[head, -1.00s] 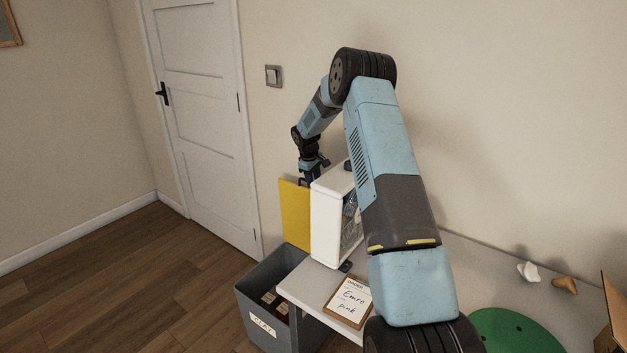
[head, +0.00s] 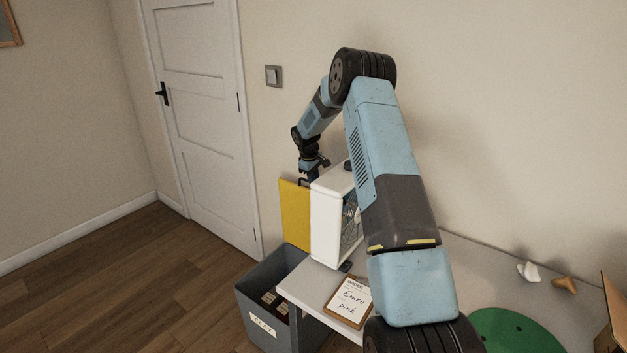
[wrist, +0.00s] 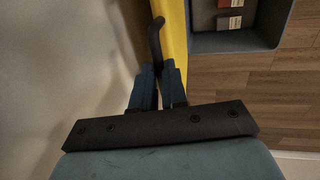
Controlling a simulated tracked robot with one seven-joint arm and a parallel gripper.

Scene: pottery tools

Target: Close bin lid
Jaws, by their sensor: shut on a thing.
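The grey bin (head: 262,322) with a handwritten label stands at the left end of the table and also shows in the wrist view (wrist: 235,42). Its yellow lid (head: 295,215) stands upright, open, at the bin's back side; its edge shows in the wrist view (wrist: 174,30). A dark curved handle (wrist: 156,38) sits on the lid. My gripper (wrist: 158,75) is shut on the handle, its blue fingers close on either side. In the head view my gripper (head: 311,172) is at the lid's top edge, its fingertips partly hidden.
A white box-like unit (head: 325,225) stands on the table (head: 298,288) right beside the lid. A clipboard (head: 349,301), a green disc (head: 510,335) and small objects lie farther right. Several blocks lie in the bin. Wooden floor (head: 150,280) is clear to the left.

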